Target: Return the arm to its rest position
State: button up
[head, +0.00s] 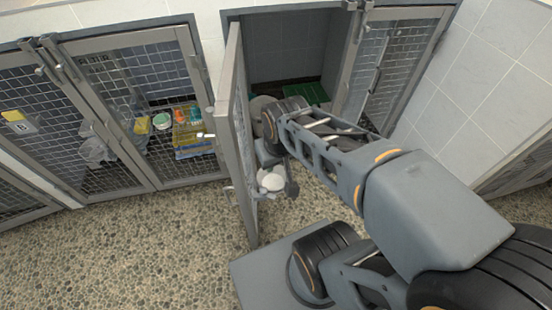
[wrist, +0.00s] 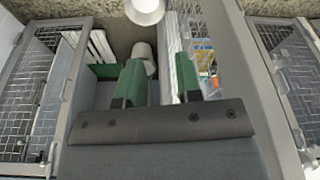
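My arm reaches across the head view into the opening of the middle kennel, beside its open mesh door (head: 235,135). The fingertips are hidden there behind the door and my arm links. In the wrist view my gripper (wrist: 158,75) shows two green fingers standing apart, with no towel or other thing clearly held between them. A pale grey cylinder (wrist: 143,50) shows beyond the fingers, and I cannot tell whether it touches them. A white round object (wrist: 145,9) is at the top edge.
The closed left kennel (head: 135,75) holds bottles and small containers (head: 180,117). A green mat (head: 307,93) lies inside the open kennel. A mesh door (head: 395,65) stands at the right beside the tiled wall (head: 480,85). The pebbled floor (head: 130,250) at front left is clear.

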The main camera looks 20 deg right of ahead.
jog(key=w+r+p+v, duration=0.1)
jog(key=w+p+v, duration=0.2)
jog(key=p+v, duration=1)
jog(key=w+p+v, duration=0.4)
jog(key=p+v, duration=1)
jog(key=v, duration=0.1)
jog(key=shift+s+a+r+t+p, duration=0.2)
jog(key=shift+r+t+p, duration=0.15)
jog(key=shift+r, duration=0.25)
